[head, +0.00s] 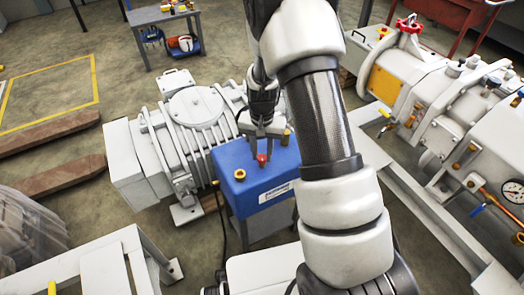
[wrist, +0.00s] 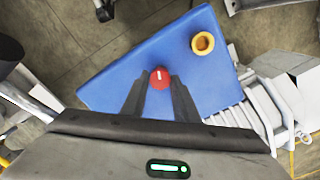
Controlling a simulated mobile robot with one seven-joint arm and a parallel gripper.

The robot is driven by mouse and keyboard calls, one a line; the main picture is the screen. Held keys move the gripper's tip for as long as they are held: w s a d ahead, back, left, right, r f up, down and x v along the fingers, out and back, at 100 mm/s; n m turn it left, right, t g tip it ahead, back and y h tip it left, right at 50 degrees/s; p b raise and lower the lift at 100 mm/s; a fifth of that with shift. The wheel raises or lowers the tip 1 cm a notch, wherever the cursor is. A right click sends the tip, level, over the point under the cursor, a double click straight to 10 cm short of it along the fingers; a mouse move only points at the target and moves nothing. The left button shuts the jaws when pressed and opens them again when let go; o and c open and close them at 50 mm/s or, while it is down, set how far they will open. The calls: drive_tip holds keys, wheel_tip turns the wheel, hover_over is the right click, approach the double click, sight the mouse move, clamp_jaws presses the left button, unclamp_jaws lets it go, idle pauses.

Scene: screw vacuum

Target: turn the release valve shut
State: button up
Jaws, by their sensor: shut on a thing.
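The release valve is a small red knob (head: 262,158) on top of a blue box (head: 240,160). In the wrist view the red knob (wrist: 159,78) shows a white mark on its top, pointing roughly toward the top of the picture. My gripper (head: 264,146) reaches down over the box from above. In the wrist view its two dark fingers (wrist: 160,88) stand on either side of the knob, shut on it. The fingers hide the knob's lower sides.
A brass port (head: 239,174) stands on the blue box near the knob, with another brass fitting (head: 286,135) behind. A grey ribbed pump (head: 195,115) stands left of the box. Larger white machinery (head: 450,110) is on the right. A white frame (head: 110,262) stands in the left foreground.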

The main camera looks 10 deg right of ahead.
sight(262, 157)
drive_tip(key=m+p, duration=0.2)
drive_tip(key=m, duration=0.4)
drive_tip(key=shift+r+m+p, duration=0.1)
drive_tip(key=shift+m+p, duration=0.2)
drive_tip(key=m+p, duration=0.1)
drive_tip(key=m, duration=0.2)
drive_tip(key=shift+s+p, duration=0.1)
drive_tip(key=shift+p, duration=0.2)
drive_tip(key=shift+m+p, duration=0.65)
drive_tip(key=shift+m, duration=0.95)
drive_tip(key=shift+a, duration=0.1)
drive_tip(key=o, duration=1.1)
drive_tip(key=shift+c, duration=0.2)
wheel_tip(262, 157, up, 17)
drive_tip(key=p, duration=0.4)
